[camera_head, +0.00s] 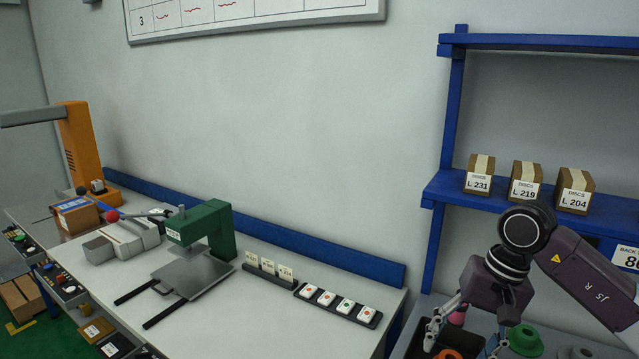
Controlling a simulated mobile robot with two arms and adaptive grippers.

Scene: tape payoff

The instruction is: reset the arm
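My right arm (590,277) comes in from the right edge and bends down at the wrist. My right gripper (464,343) points down over the lower surface in front of the blue shelf. Its fingers are spread apart, and I see nothing held between them. A pink item (458,315) and an orange ring (448,354) show behind and below the fingers; whether the gripper touches them is unclear. My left gripper is not in view.
A blue shelf (437,187) with several labelled boxes stands close above my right arm. A white bench (255,325) holds a green press (203,225) and a dark tray (338,309) of white blocks. Green round parts (525,341) lie beside my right gripper.

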